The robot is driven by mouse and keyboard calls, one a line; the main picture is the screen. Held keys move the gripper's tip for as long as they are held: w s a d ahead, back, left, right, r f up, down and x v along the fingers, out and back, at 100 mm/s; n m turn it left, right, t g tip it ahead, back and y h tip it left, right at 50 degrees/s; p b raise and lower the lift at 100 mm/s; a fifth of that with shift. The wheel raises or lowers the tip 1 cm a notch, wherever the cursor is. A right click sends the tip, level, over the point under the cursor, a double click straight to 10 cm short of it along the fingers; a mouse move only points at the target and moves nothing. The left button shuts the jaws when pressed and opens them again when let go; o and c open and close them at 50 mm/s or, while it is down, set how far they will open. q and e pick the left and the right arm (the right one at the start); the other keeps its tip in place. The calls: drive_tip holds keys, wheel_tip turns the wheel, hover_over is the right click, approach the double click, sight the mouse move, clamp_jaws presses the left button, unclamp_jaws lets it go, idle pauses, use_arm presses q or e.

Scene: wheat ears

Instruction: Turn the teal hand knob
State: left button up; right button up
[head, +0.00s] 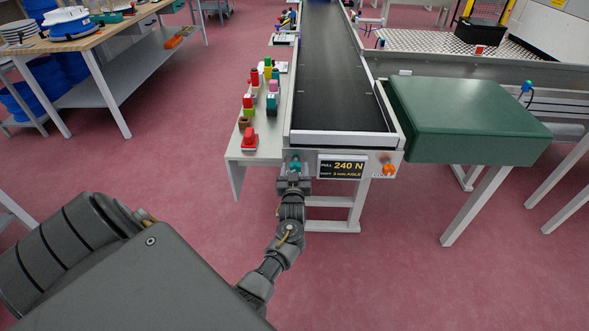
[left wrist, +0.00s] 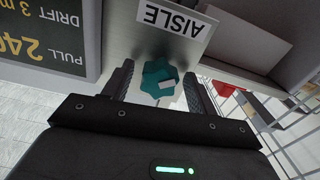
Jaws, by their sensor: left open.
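The teal hand knob (head: 295,166) is on the front end of the conveyor, left of the black display reading 240 N. In the left wrist view the knob (left wrist: 160,78) has a lobed shape with a pale mark on it. My left gripper (head: 294,178) is right at the knob. In the left wrist view its two fingers (left wrist: 158,86) stand open, one on each side of the knob, with a visible gap on each side. The right gripper is not in view.
The conveyor belt (head: 333,70) runs away from me. An orange knob (head: 389,169) is right of the display (head: 342,168). A white side shelf (head: 250,150) holds several coloured blocks. A green box-like top (head: 465,120) stands at right. An AISLE label (left wrist: 172,20) is close to the knob.

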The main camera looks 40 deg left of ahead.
use_arm(q)
drive_tip(key=shift+w+a, duration=0.15)
drive_tip(key=shift+w, duration=0.05)
drive_tip(key=c, duration=1)
drive_tip(key=shift+n, duration=0.8)
drive_tip(key=o, duration=1)
